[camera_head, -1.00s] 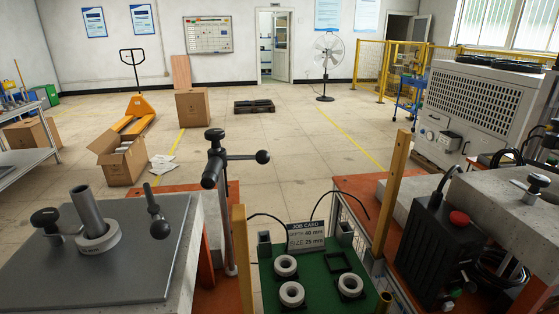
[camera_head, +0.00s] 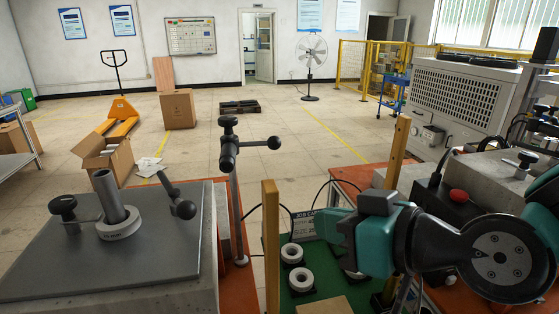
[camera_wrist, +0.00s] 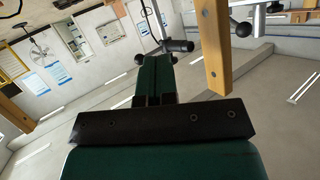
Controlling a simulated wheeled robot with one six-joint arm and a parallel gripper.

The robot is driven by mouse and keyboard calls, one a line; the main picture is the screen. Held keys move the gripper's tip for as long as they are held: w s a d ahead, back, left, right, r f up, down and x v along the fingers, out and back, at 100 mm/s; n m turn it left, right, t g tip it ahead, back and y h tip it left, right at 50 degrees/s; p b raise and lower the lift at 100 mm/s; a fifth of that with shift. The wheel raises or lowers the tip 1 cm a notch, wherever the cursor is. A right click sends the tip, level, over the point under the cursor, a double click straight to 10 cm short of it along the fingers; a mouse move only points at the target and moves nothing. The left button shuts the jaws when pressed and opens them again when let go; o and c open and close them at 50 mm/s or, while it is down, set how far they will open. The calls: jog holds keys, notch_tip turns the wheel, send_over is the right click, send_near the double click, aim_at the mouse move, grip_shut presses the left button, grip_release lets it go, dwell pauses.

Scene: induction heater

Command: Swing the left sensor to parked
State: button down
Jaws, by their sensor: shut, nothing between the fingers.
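A dark upright post (camera_head: 235,190) stands near the middle of the head view, with a black knob on top and a side arm ending in a black ball (camera_head: 274,143). It looks like the left sensor's swing arm, but I cannot tell for certain. My gripper (camera_head: 340,227) is right of it, beyond a wooden post (camera_head: 271,240), shut and empty, apart from the dark post. In the wrist view my gripper (camera_wrist: 154,88) points toward a dark knobbed part (camera_wrist: 177,46), with a gap between. The sensor's head cannot be made out.
A grey plate (camera_head: 50,265) at left carries a ring with an upright tube (camera_head: 109,196) and black knobs. A second wooden post (camera_head: 397,150) stands behind my arm. White rings (camera_head: 301,279) sit on a green board (camera_head: 325,285), partly covered by my arm.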

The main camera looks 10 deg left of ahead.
jog(key=w+a+t+y, duration=0.1)
jog(key=w+a+t, duration=0.1)
jog(key=t, duration=0.2)
jog(key=m+t+p, duration=0.2)
jog(key=t+p, duration=0.3)
jog(key=p, duration=0.4)
send_near(277, 148)
jog(key=shift+h, duration=0.4)
jog(key=x, duration=0.2)
jog(key=r+x, duration=0.1)
jog(key=x, duration=0.2)
jog(key=shift+a+r, duration=0.2)
jog(key=shift+w+a+p, duration=0.4)
jog(key=shift+w+p, duration=0.15)
jog(key=shift+p, duration=0.45)
jog(key=shift+w+a+f+p, duration=0.1)
jog(key=shift+w+a+p, duration=0.15)
jog(key=shift+p, duration=0.15)
